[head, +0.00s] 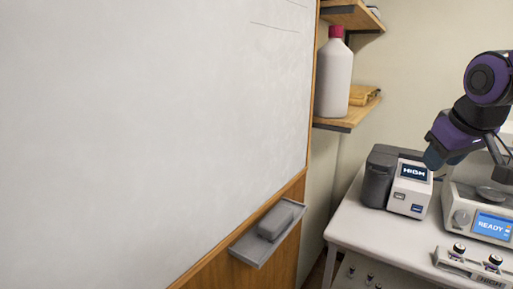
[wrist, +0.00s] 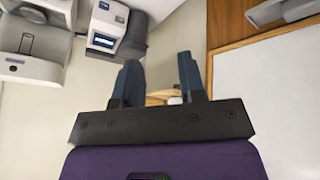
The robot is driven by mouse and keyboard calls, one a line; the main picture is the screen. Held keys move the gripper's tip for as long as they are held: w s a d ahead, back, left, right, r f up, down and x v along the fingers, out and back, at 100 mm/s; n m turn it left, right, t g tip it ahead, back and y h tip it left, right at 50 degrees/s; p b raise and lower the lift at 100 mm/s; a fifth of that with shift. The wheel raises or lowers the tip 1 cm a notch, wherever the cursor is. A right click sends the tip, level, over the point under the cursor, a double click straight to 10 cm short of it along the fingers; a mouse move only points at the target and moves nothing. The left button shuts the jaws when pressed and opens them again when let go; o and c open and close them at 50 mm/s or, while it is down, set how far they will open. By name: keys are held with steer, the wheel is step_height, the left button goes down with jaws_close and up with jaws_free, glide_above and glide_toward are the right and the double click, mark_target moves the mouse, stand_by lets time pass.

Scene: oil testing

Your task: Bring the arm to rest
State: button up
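My gripper (wrist: 160,80) shows in the wrist view with its two dark blue fingers spread apart and nothing between them. In the head view my purple and black arm comes in from the right edge, and my gripper (head: 434,153) is up in the air over the table, in front of the analyser that reads "HIGH" (head: 411,187). This analyser is also in the wrist view (wrist: 104,27), upside down at the top.
A machine reading "READY" (head: 461,218) stands right of the analyser on the white table (head: 362,229). A rack (head: 470,266) with small vials is in front. A whiteboard (head: 150,120), an eraser tray (head: 255,248) and shelves with a red-capped bottle (head: 334,80) are left.

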steer(key=s+a+m, duration=0.1)
steer(key=s+a, duration=0.1)
steer(key=s, duration=0.5)
steer(key=s+a+f+m+y, duration=0.1)
steer(key=s+a, duration=0.2)
steer(key=s, duration=0.5)
steer(key=shift+a+g, duration=0.3)
steer(key=shift+s, duration=0.1)
